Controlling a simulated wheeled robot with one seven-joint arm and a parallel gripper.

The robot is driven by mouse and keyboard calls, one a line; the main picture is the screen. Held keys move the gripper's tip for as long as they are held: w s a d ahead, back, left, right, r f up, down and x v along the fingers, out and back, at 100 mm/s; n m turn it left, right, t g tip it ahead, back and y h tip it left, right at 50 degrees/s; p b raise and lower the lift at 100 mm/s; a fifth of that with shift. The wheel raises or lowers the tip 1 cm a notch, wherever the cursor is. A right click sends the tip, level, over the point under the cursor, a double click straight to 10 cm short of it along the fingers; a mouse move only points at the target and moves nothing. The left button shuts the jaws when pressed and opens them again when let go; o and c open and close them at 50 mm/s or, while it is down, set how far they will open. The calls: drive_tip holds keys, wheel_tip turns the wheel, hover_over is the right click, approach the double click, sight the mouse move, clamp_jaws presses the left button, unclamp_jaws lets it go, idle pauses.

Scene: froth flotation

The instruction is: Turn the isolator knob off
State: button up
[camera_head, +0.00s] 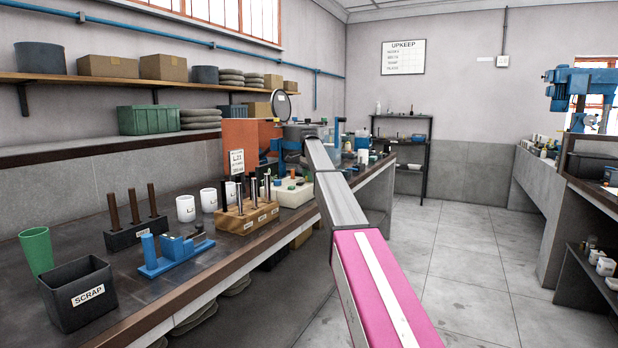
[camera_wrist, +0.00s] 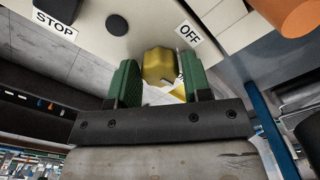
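In the wrist view a yellow knob (camera_wrist: 158,67) sits on a pale panel (camera_wrist: 135,32), between a STOP label (camera_wrist: 55,25) and an OFF label (camera_wrist: 189,34). The green fingers of my gripper (camera_wrist: 161,72) stand apart on either side of the knob, close to its sides. I cannot tell whether they press on it. A light mark shows at the knob's near edge, but its exact setting is unclear. In the head view my arm reaches toward the machine at the bench's far end, and the knob and gripper cannot be made out there.
The wrist view also shows a dark button (camera_wrist: 57,8) by STOP and an orange cylinder (camera_wrist: 294,14). In the head view the bench (camera_head: 95,262) holds a SCRAP bin (camera_head: 78,294), a wooden tool block (camera_head: 246,217) and white cups (camera_head: 186,208). The floor (camera_head: 470,250) to the right is clear.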

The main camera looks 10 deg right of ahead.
drive_tip(key=c, duration=0.5)
drive_tip(key=shift+n, duration=0.4)
drive_tip(key=n, duration=1.2)
drive_tip(key=shift+n, duration=2.6)
drive_tip(key=o, duration=0.9)
